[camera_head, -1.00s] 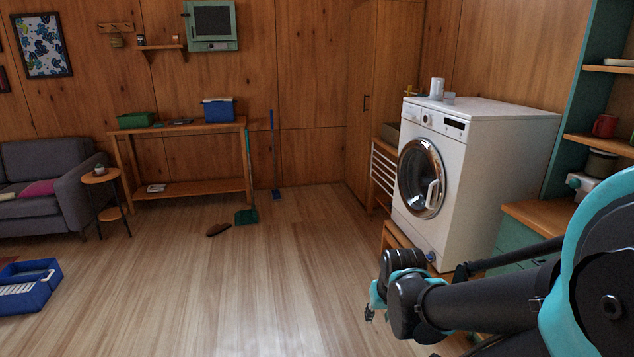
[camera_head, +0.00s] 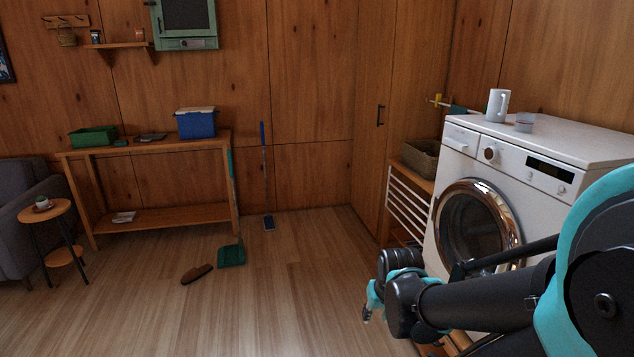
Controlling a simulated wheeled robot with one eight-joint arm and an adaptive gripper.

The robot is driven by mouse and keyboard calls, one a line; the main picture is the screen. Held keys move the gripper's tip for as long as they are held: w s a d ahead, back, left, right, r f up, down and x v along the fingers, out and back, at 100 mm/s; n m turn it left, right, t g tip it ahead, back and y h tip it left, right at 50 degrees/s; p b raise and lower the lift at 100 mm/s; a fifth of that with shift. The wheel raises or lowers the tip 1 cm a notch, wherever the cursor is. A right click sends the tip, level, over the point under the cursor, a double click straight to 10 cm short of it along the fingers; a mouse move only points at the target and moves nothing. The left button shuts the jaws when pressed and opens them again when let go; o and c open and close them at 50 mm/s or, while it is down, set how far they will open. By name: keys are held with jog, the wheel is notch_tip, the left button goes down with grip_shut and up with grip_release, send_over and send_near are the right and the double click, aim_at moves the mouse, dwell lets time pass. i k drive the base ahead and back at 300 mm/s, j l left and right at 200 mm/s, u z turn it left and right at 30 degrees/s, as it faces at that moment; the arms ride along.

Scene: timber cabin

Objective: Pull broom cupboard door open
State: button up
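The broom cupboard door (camera_head: 369,120) is a tall wooden panel in the back right corner, beyond the washing machine. It looks shut, flush with its frame. Its dark vertical handle (camera_head: 380,116) is on the right part of the panel. My gripper (camera_head: 368,306) is at the lower right, low in front of the washing machine, well short of the door and apart from it. Its fingers are small and partly hidden by the wrist, so their opening is unclear. Nothing is seen in it.
A washing machine (camera_head: 560,150) stands at the right, with a drying rack (camera_head: 408,205) and basket (camera_head: 420,158) beside the cupboard. A slipper (camera_head: 197,273), green dustpan (camera_head: 232,255) and blue mop (camera_head: 268,222) are on the left floor. The middle floor (camera_head: 300,290) is clear.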

aim_at(376, 29)
jog(key=i, duration=1.95)
